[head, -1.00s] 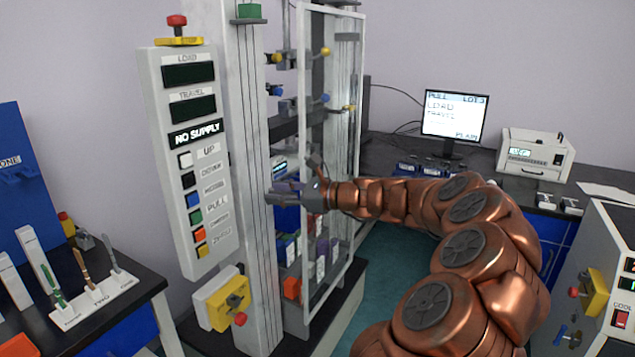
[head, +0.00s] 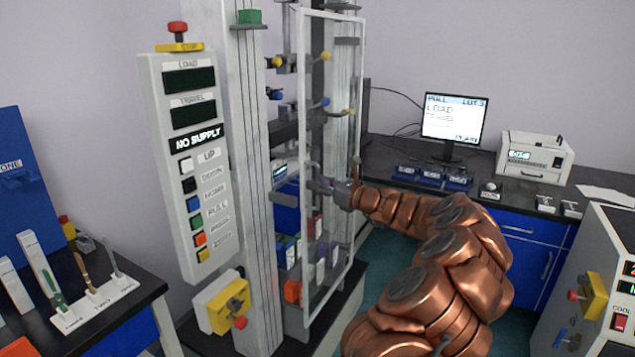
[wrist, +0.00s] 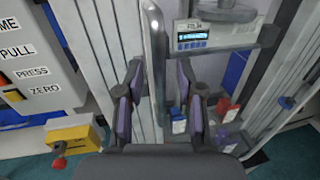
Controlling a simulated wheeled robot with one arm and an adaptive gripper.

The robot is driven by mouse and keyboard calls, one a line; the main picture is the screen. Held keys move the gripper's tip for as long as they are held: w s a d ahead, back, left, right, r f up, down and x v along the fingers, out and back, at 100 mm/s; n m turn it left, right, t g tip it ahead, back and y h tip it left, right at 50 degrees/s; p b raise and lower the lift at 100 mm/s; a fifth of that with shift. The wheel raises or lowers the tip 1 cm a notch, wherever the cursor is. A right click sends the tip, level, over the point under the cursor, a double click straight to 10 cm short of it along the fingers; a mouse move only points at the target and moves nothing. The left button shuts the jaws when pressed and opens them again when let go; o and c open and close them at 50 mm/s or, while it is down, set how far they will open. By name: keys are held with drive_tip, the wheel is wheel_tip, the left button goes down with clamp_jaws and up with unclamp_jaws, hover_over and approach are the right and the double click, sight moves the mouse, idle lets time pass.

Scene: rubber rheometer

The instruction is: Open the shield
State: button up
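The shield (head: 304,110) is a tall clear panel in a pale frame on the front of the upright test machine. It appears nearly closed over the machine's inside, where several knobs show behind it. My gripper (head: 322,187) is at the shield's mid height. In the wrist view my gripper (wrist: 160,98) has its two fingers apart, with purple pads facing each other. A shiny upright bar (wrist: 153,45) shows between and beyond the fingers. I cannot tell whether the fingers touch it. Nothing is held.
A control panel (head: 190,155) with a red stop knob stands to the left of the shield. A yellow switch box (head: 222,302) sits low on the machine. A dark bench (head: 485,182) with a monitor (head: 454,117) is at the back right. A white cabinet (head: 612,235) stands at right.

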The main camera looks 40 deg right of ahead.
drive_tip(key=shift+w, duration=0.35)
drive_tip(key=shift+c, duration=0.2)
clamp_jaws()
